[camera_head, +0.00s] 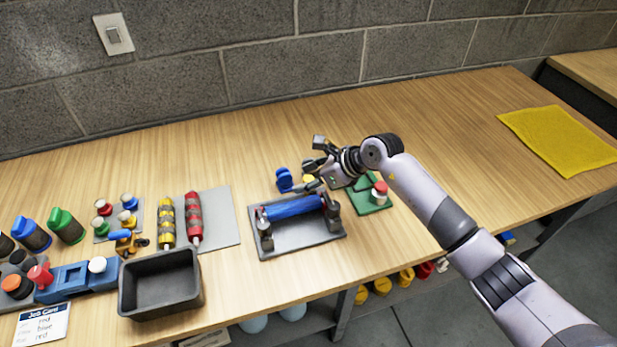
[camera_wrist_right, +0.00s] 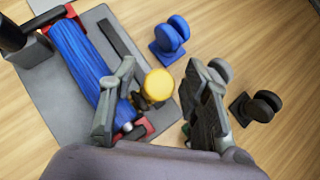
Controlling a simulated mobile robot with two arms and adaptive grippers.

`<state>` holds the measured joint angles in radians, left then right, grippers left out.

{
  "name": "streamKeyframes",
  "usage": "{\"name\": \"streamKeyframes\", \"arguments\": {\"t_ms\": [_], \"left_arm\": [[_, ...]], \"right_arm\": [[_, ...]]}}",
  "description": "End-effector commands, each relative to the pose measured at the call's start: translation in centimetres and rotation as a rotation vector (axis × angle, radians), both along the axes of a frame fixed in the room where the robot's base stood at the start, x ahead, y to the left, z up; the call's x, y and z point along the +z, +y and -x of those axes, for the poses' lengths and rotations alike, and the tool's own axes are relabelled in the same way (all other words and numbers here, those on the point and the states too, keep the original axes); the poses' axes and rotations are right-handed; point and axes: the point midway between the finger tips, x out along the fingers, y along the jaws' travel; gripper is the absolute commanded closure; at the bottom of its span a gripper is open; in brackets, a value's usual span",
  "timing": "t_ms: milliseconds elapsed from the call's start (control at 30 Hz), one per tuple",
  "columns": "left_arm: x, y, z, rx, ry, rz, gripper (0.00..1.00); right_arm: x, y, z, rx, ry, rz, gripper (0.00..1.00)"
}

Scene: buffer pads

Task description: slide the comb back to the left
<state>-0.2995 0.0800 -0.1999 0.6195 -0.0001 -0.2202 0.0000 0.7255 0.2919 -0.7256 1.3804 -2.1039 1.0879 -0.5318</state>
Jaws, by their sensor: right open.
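The comb is hard to make out. A dark bar (camera_wrist_right: 120,38) lies beside the blue roller (camera_wrist_right: 80,60), and a yellow knob (camera_wrist_right: 158,84) near its end may be the comb's handle. The roller (camera_head: 294,207) lies across a grey tray (camera_head: 300,238) in the head view, with the yellow knob (camera_head: 308,179) just behind its right end. My right gripper (camera_head: 314,165) is open above that end. In the right wrist view its fingers (camera_wrist_right: 160,66) stand either side of the yellow knob; contact cannot be told. My left gripper is not in view.
A blue stand (camera_head: 284,179) is left of the gripper, and a green pad (camera_head: 374,203) with a red-topped item is right. Red (camera_head: 194,218) and yellow (camera_head: 167,222) rollers lie left, behind a black bin (camera_head: 160,310). A yellow cloth (camera_head: 560,140) is far right. Table behind is clear.

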Motion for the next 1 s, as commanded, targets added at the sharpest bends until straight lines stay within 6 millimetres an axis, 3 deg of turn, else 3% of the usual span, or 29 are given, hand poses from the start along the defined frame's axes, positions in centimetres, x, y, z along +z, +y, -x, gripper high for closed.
{"name": "streamKeyframes", "arguments": {"t_ms": [167, 800, 1000], "left_arm": [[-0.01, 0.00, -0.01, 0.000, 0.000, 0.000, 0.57], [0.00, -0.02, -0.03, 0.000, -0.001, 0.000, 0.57], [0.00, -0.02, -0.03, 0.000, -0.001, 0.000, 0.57]], "right_arm": [[0.00, -0.01, 0.02, 0.000, 0.000, 0.000, 0.58], [0.01, -0.01, 0.05, 0.001, 0.002, -0.001, 1.00], [0.01, 0.00, 0.07, 0.001, 0.002, -0.001, 1.00]]}}
